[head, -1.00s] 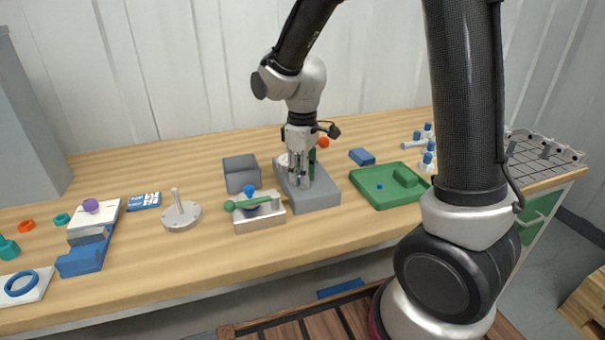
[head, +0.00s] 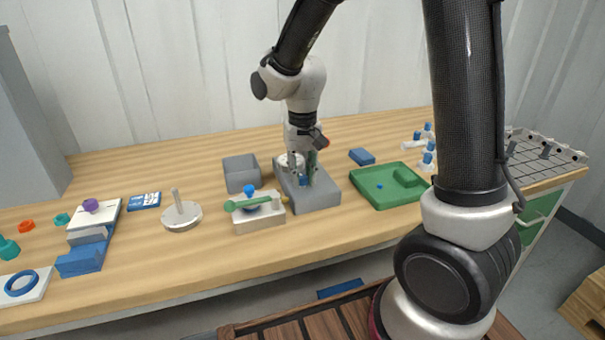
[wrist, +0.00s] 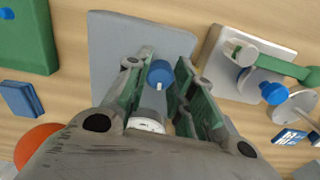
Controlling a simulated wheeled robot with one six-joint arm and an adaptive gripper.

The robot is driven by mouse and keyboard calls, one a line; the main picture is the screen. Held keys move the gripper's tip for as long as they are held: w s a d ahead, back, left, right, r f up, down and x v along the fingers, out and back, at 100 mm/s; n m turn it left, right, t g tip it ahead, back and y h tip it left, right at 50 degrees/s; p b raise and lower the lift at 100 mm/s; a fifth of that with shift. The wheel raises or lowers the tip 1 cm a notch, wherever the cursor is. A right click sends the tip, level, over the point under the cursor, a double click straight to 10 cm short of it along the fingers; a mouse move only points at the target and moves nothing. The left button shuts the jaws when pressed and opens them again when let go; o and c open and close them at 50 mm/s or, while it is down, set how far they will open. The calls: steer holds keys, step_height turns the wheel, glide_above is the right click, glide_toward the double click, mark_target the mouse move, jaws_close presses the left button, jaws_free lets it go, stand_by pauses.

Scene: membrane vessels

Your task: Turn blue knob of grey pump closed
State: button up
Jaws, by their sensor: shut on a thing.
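The grey pump (head: 318,196) is a flat grey block near the middle of the table, with a white round part on it. Its blue knob (head: 303,181) shows low between the fingers of my gripper (head: 304,177). In the wrist view, the blue knob (wrist: 160,73) with a small white mark sits between the two green-padded fingertips of my gripper (wrist: 160,72). The gripper points down over the pump and is shut on the knob. The fingers hide part of the knob's sides.
A pale block with a green lever (head: 255,203) and its own blue knob stands close left of the pump. A green tray (head: 385,197) lies to the right, with a blue block (head: 362,157) behind. Bare table lies in front.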

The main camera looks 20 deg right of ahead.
mark_target(302, 177)
steer(key=shift+m, duration=0.7)
steer(key=o, duration=1.1)
steer(key=shift+c, duration=0.2)
steer(key=shift+r, duration=0.1)
step_height(302, 177, up, 12)
